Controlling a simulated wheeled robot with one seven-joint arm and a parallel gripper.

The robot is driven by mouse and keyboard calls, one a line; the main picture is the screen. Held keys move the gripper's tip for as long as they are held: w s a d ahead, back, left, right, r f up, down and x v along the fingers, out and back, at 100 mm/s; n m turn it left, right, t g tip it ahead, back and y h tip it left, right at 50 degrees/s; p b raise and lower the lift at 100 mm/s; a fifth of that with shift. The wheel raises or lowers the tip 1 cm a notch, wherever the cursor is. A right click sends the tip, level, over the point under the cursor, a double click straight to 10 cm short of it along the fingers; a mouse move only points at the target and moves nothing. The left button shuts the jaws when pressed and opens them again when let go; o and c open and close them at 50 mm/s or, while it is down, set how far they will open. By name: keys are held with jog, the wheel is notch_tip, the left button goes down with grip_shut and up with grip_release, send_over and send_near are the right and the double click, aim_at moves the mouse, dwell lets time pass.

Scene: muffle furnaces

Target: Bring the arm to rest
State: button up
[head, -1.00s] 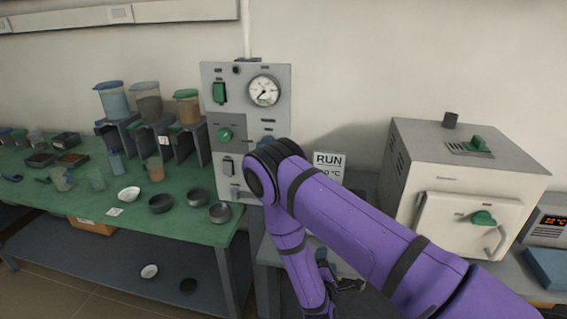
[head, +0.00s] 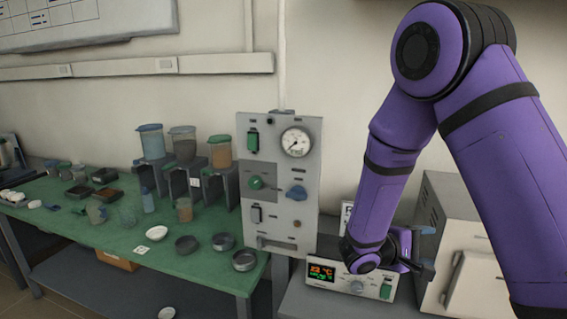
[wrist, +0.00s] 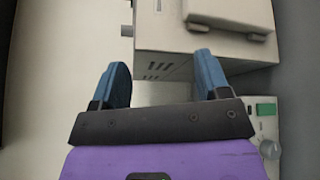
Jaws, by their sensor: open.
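My purple arm reaches across the right of the head view, with its elbow raised high and its forearm hanging down. My gripper (head: 422,252) is at the lower end, just above and behind the controller box (head: 340,280), beside the furnace. In the wrist view the two blue fingers of my gripper (wrist: 162,80) are spread apart with nothing between them. The pale furnace (head: 440,215) is partly hidden behind my arm. In the wrist view the furnace (wrist: 165,30) lies beyond the fingertips.
A grey panel (head: 256,150) with a gauge stands left of my arm. A RUN sign (head: 345,212) is mostly covered by my forearm. The green bench (head: 110,225) at left carries jars and several bowls.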

jog(key=s+d+r+m+g+y, duration=0.3)
jog(key=s+r+m+g+y, duration=0.4)
jog(key=s+r, duration=0.6)
jog(key=s+a+r+t+y, duration=0.6)
jog(key=s+r+t+y, duration=0.2)
jog(key=s, duration=0.3)
jog(key=shift+s+r+t+y, duration=0.3)
jog(key=shift+r+y, duration=0.15)
jog(key=shift+y, duration=0.15)
dwell(1.8)
